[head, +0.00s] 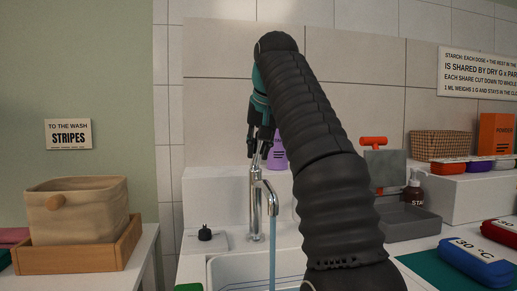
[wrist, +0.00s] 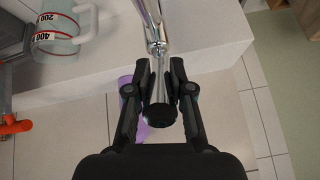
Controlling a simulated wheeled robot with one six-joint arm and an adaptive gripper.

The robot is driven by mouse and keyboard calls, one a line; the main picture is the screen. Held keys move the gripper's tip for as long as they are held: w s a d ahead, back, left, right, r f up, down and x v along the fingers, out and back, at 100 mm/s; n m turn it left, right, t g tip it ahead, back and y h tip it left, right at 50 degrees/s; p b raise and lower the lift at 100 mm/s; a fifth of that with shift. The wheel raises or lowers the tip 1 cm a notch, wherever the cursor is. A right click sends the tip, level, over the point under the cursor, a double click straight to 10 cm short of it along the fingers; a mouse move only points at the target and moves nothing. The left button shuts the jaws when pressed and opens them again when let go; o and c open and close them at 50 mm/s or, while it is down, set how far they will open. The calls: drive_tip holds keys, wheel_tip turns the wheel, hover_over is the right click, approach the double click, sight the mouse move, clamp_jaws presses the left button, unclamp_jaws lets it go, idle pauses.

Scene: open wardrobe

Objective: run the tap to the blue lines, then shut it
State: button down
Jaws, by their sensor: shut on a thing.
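The chrome tap (head: 256,207) stands behind the white basin (head: 214,268), and a blue-tinted stream of water (head: 272,258) falls from its spout. My gripper (head: 260,150) is above the tap, at its lever. In the wrist view my gripper's fingers (wrist: 161,85) are closed around the chrome lever (wrist: 158,72), with its dark end (wrist: 162,112) between them. The basin's inside is mostly cut off by the frame and my arm, so I cannot make out the blue lines or the water level.
A black plug (head: 205,234) sits left of the tap. A purple bottle (head: 277,154) stands behind the tap. A jug with red marks (wrist: 57,37) shows in the wrist view.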

drive_tip(key=c, duration=1)
unclamp_jaws()
drive_tip(key=shift+s+r, duration=0.1)
drive_tip(key=shift+r, duration=0.2)
drive_tip(key=shift+s+r, duration=0.2)
drive_tip(key=shift+s, duration=0.05)
drive_tip(key=shift+s+d, duration=0.35)
drive_tip(key=shift+s, duration=1.6)
drive_tip(key=shift+s+d, duration=0.35)
drive_tip(key=shift+s, duration=1.65)
drive_tip(key=shift+s+d, duration=0.35)
drive_tip(key=shift+s, duration=1.6)
